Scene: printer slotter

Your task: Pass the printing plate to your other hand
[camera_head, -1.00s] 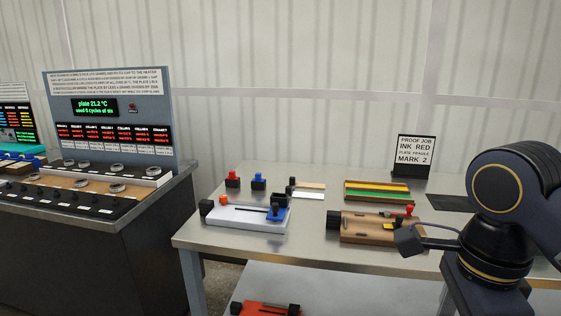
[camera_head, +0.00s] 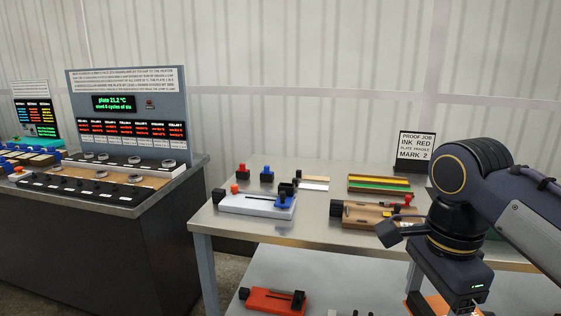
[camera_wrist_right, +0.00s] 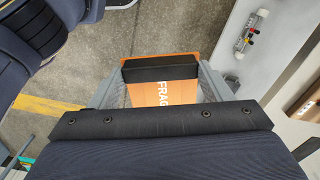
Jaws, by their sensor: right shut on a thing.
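The printing plate (camera_wrist_right: 165,93) is an orange board with white lettering reading "FRAG" and a black bar across it, seen in the right wrist view. My right gripper (camera_wrist_right: 160,82) is shut on it, with a grey finger at each side of the black bar. In the head view my right gripper (camera_head: 474,308) hangs at the bottom right edge, mostly cut off, with a bit of orange plate (camera_head: 438,306) beside it. The rest of the plate is out of frame there. My left gripper is in neither view.
A metal table (camera_head: 315,225) carries a white fixture (camera_head: 255,206), a brown fixture (camera_head: 365,214), a striped tray (camera_head: 379,184) and a proof job sign (camera_head: 415,146). An orange fixture (camera_head: 272,301) lies on its lower shelf. A heater bench (camera_head: 150,245) stands left, with open floor between.

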